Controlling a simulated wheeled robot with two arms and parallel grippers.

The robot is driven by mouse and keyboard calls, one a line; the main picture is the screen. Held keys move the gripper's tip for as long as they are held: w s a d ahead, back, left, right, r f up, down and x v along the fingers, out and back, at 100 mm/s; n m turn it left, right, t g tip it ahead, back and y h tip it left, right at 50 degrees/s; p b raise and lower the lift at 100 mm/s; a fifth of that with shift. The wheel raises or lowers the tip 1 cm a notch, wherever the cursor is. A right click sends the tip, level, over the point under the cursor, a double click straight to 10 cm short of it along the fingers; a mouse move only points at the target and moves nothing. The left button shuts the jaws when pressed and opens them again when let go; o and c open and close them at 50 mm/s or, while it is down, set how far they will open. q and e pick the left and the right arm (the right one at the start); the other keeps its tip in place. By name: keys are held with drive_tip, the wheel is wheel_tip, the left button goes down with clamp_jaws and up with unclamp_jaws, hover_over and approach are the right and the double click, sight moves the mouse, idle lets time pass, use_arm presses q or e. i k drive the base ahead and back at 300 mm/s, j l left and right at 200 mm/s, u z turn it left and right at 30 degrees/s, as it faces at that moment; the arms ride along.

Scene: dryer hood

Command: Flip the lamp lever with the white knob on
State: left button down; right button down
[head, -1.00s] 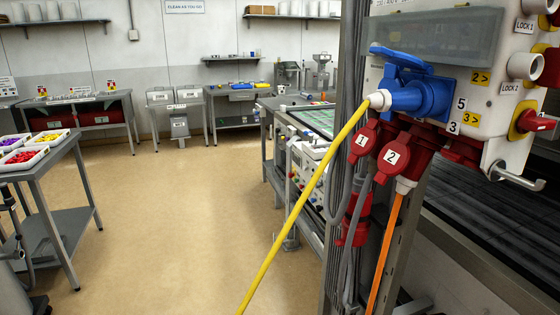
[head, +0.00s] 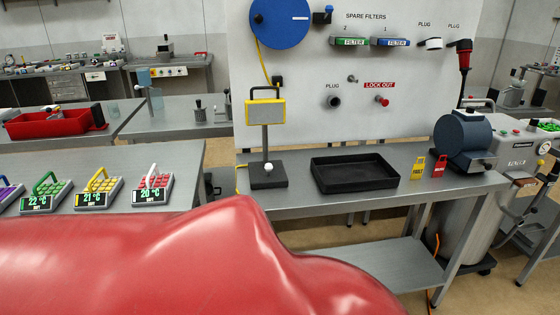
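The work lamp (head: 265,110) stands upright on the steel bench, with a grey and yellow head on a thin post. Its dark square base (head: 268,182) sits near the bench's left end. The white knob (head: 268,168) shows on top of the base, in front of the post. The lever under the knob is too small to tell which way it leans. Neither of my grippers is in view.
A large glossy red shape (head: 150,260) fills the lower foreground and hides part of the floor. A black tray (head: 355,174) lies right of the lamp on the bench (head: 300,203). A blue-grey motor-like unit (head: 463,140) stands farther right. A white panel (head: 300,75) rises behind.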

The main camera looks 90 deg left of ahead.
sight(268, 167)
drive_tip(key=u, duration=2.55)
